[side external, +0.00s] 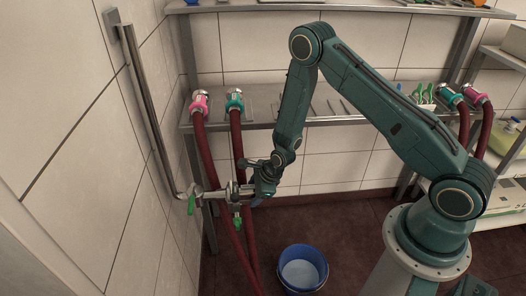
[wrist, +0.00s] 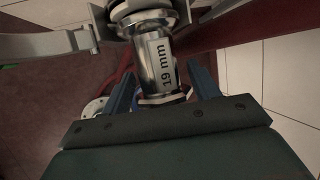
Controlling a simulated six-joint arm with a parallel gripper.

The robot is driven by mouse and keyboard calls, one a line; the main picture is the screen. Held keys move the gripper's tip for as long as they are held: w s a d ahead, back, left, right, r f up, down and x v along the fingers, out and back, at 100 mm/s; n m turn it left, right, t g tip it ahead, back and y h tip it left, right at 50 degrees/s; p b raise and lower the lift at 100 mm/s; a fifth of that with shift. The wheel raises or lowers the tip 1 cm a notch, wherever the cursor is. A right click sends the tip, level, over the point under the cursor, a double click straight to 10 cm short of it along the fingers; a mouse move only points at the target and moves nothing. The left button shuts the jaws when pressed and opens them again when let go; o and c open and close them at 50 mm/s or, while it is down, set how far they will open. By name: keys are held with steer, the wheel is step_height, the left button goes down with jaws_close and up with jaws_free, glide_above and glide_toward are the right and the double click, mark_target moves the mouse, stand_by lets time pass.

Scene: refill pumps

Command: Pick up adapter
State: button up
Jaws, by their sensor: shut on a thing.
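The adapter (wrist: 162,62) is a shiny metal cylinder marked "19 mm" in the wrist view. My gripper (wrist: 162,88) has its two blue fingers on either side of the adapter's near end and is shut on it. The adapter's far end meets a wider metal fitting (wrist: 143,12); I cannot tell whether they are joined. In the side view my gripper (side external: 254,188) is at the end of the wall pipe's valve assembly (side external: 230,191), and the adapter is too small there to make out clearly.
A steel pipe (side external: 147,100) with a green handle (side external: 191,204) runs down the left wall. Red hoses with pink (side external: 199,103) and teal (side external: 235,103) couplings hang from the shelf (side external: 290,122) close to my gripper. A blue bucket (side external: 303,288) stands on the floor below.

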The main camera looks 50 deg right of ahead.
step_height(320, 180, up, 20)
stand_by(0.9)
stand_by(1.1)
